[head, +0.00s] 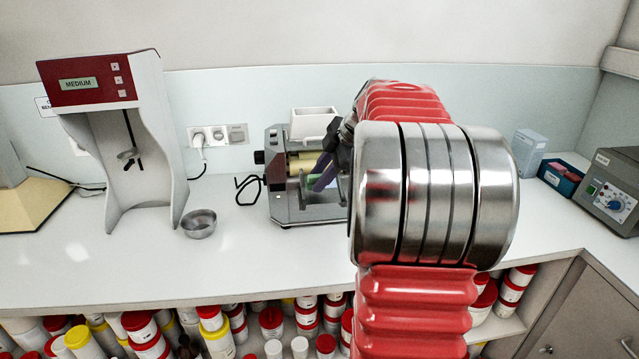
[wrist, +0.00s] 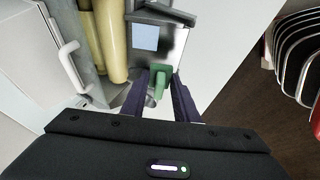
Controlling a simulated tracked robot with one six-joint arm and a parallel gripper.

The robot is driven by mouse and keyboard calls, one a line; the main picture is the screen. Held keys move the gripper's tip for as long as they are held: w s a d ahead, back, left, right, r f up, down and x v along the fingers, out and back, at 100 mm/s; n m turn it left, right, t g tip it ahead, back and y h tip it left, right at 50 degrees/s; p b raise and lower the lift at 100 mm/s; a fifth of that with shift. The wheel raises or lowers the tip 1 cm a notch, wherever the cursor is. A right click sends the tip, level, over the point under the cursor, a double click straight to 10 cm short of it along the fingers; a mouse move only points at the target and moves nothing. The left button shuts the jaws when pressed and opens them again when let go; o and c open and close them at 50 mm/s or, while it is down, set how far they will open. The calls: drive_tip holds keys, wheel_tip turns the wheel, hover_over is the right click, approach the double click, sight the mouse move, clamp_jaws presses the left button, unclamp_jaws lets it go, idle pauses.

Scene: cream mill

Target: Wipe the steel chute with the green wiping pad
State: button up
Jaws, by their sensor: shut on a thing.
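My gripper (wrist: 162,88) has two dark purple fingers shut on the green wiping pad (wrist: 162,78). The pad shows between the fingertips, at the lower edge of a grey steel surface that looks like the chute (wrist: 173,46). I cannot tell whether the pad touches it. A pale blue square patch shows on or beside this surface. In the head view, my gripper (head: 322,176) reaches into the mill, with a bit of green pad (head: 309,181) beside the fingers. My arm hides the mill's right part, and the chute is not clear there.
The mill (head: 283,205) has cream rollers (head: 303,162) and a white hopper (head: 312,122) above. A steel bowl (head: 199,224) and a red-topped mixer (head: 105,85) stand to the left. Several tubs sit on the shelf below. The white bench is clear in front of the mill.

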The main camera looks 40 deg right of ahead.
drive_tip(key=shift+s+a+r, duration=0.1)
drive_tip(key=shift+s+r, duration=0.05)
drive_tip(key=shift+r, duration=0.8)
drive_tip(key=shift+s+a+r, duration=0.1)
drive_tip(key=shift+r, duration=0.85)
drive_tip(key=shift+d, duration=0.1)
drive_tip(key=d, duration=0.1)
drive_tip(key=d+r, duration=0.2)
drive_tip(key=d, duration=0.1)
drive_tip(key=shift+s+d+r, duration=0.1)
drive_tip(key=shift+s+r, duration=0.1)
drive_tip(key=shift+s, duration=0.15)
drive_tip(key=shift+f, duration=0.15)
